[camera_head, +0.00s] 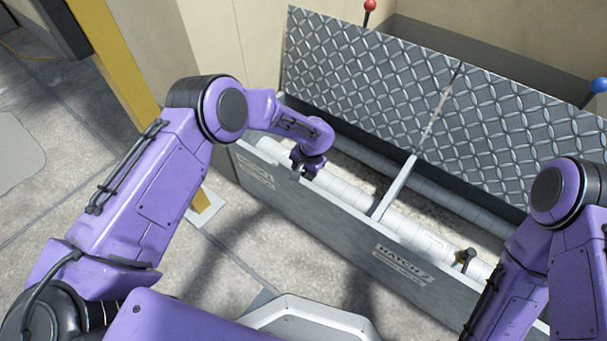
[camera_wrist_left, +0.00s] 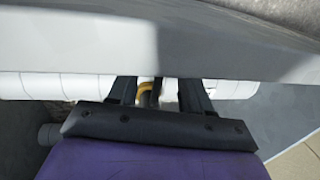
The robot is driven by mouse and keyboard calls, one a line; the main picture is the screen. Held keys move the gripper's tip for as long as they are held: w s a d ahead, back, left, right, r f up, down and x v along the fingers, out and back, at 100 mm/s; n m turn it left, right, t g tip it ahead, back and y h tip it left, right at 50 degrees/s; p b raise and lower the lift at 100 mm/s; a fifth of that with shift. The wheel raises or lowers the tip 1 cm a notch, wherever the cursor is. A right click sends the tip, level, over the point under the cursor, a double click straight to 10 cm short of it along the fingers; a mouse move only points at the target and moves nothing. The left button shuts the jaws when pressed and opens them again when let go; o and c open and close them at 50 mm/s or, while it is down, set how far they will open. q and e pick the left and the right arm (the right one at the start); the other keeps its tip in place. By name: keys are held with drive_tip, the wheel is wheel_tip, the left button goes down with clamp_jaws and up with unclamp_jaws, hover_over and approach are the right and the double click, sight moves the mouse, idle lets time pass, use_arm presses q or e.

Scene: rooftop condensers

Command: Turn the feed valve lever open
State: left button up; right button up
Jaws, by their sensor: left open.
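My left gripper (camera_head: 303,174) is open and reaches down into the left compartment, at the front white pipe. In the left wrist view its two dark fingers (camera_wrist_left: 160,92) stand apart, on either side of a small brass-yellow and dark part (camera_wrist_left: 149,91) on the white pipe. This part looks like a valve with its lever; I cannot tell whether the fingers touch it. In the head view my gripper hides it. Another dark lever with a brass body (camera_head: 466,258) stands on the front pipe in the right compartment. My right gripper is out of the picture.
The long grey box (camera_head: 330,213) has a divider (camera_head: 397,186) and two raised diamond-plate lids (camera_head: 355,75) (camera_head: 520,125). The front wall reads "HATCH 2" at right. A red-knobbed rod (camera_head: 369,7) and a blue-knobbed rod (camera_head: 599,85) stand behind. A yellow post (camera_head: 115,60) is at left.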

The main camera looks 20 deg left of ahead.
use_arm(q)
clamp_jaws()
